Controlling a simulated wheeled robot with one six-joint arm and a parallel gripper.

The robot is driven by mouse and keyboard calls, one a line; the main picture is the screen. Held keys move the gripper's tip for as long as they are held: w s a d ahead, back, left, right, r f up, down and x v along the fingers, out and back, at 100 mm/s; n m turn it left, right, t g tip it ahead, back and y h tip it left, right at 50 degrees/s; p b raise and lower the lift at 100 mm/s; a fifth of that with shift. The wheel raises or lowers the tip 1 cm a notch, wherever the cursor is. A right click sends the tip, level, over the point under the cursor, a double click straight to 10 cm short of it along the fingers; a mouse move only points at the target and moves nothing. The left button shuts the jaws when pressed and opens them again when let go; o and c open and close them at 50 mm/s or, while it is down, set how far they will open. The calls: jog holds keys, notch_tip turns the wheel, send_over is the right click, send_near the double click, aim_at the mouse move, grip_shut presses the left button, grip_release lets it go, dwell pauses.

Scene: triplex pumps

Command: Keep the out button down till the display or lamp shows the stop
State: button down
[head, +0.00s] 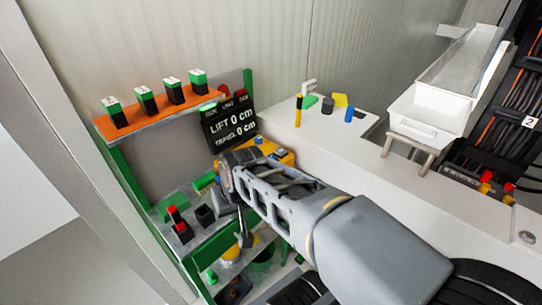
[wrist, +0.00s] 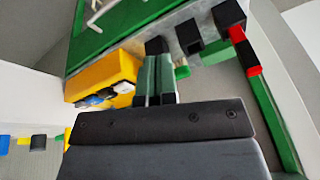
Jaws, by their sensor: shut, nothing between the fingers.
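The dark display (head: 229,124) stands at the right end of the orange shelf and reads LIFT 0 cm and TRAVEL 0 cm; its small top line is too small to read surely. A yellow box (head: 283,157) sits below it, partly hidden by my arm. In the wrist view the yellow box (wrist: 108,70) carries a row of black, blue and white buttons (wrist: 98,99); their labels cannot be read. My gripper (wrist: 155,75) is shut and empty, to the right of the box in that view, apart from the buttons. No button is visibly pressed by it. I cannot make out the fingertips in the head view.
Several green-and-black blocks (head: 144,99) stand on the orange shelf (head: 150,130). Red-and-black items (head: 179,222) stand on the lower shelf. The white counter (head: 375,155) at right bears small coloured objects and a white tray (head: 430,107).

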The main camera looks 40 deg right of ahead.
jog(key=w+d+r+m+t+y+p, duration=0.1)
jog(key=w+d+r+m+p, duration=0.2)
jog(key=w+d+m, duration=0.15)
jog(key=w+d+r+m+y+p, duration=0.1)
jog(key=w+d+r+m+p, duration=0.15)
jog(key=w+m, duration=0.3)
jog(key=w+d+m+t+p, duration=0.1)
jog(key=w+d+m+t, duration=0.1)
jog(key=d+m, duration=0.3)
jog(key=w+d+m+t+p, duration=0.2)
jog(key=d+m, duration=0.3)
jog(key=d, duration=0.5)
jog(key=shift+w+d+r+m+y, duration=0.3)
jog(key=shift+w+d+m, duration=0.1)
jog(key=shift+w, duration=0.5)
jog(key=shift+f, duration=0.2)
notch_tip(320, 180, down, 8)
jog(key=b, duration=0.7)
jog(key=shift+f, duration=0.25)
jog(key=shift+f, duration=0.15)
jog(key=shift+f+b, duration=0.3)
jog(key=shift+b, duration=0.1)
